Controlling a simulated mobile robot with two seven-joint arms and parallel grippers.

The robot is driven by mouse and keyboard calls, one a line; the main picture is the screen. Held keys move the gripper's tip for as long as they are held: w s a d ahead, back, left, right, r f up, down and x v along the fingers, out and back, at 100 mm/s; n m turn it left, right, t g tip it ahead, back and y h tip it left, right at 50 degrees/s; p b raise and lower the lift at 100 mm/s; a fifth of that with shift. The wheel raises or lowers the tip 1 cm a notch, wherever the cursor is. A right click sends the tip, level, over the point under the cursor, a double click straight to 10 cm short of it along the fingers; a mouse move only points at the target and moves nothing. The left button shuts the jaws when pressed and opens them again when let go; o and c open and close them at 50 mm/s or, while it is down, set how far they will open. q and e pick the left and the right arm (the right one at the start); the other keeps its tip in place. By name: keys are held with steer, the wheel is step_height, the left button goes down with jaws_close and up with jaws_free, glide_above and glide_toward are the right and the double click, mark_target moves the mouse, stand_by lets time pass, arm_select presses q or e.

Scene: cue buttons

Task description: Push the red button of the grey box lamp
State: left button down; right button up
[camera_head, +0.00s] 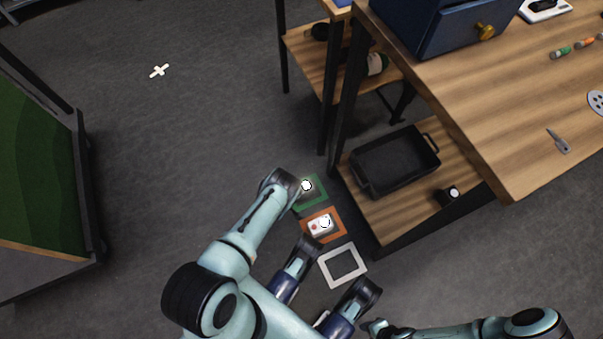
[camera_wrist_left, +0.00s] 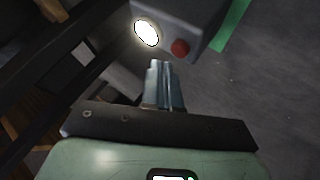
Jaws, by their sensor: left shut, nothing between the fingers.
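The grey box lamp (camera_wrist_left: 205,18) is at the top of the left wrist view, with a lit white light (camera_wrist_left: 146,33) and a red button (camera_wrist_left: 180,47) on its face. In the head view the grey box is mostly hidden behind my left arm; its lit light (camera_head: 306,185) shows within the green frame. My left gripper (camera_wrist_left: 163,64) is shut and empty, its fingertips just below the red button in the picture. I cannot tell whether they touch it. In the head view its fingers are hidden by the wrist. My right arm is at the lower right; its jaws are unclear.
A white box (camera_head: 320,224) with a red button is in the orange frame (camera_head: 338,236). A white frame (camera_head: 330,274) lies empty. A wooden shelf with a black tray (camera_head: 396,160) stands close to the right. The floor at upper left is clear except for a white cross (camera_head: 159,71).

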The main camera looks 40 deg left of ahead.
arm_select(q)
steer(key=shift+f, duration=0.2)
stand_by(0.5)
steer(key=shift+f, duration=0.25)
steer(key=shift+f, duration=0.35)
stand_by(0.5)
steer(key=shift+r, duration=0.1)
steer(key=shift+r+p, duration=0.7)
steer(key=shift+p, duration=0.15)
steer(key=shift+r, duration=0.1)
steer(key=shift+r+p, duration=0.3)
steer(key=shift+p, duration=0.05)
step_height(320, 180, up, 5)
steer(key=p, duration=0.4)
steer(key=shift+r, duration=0.1)
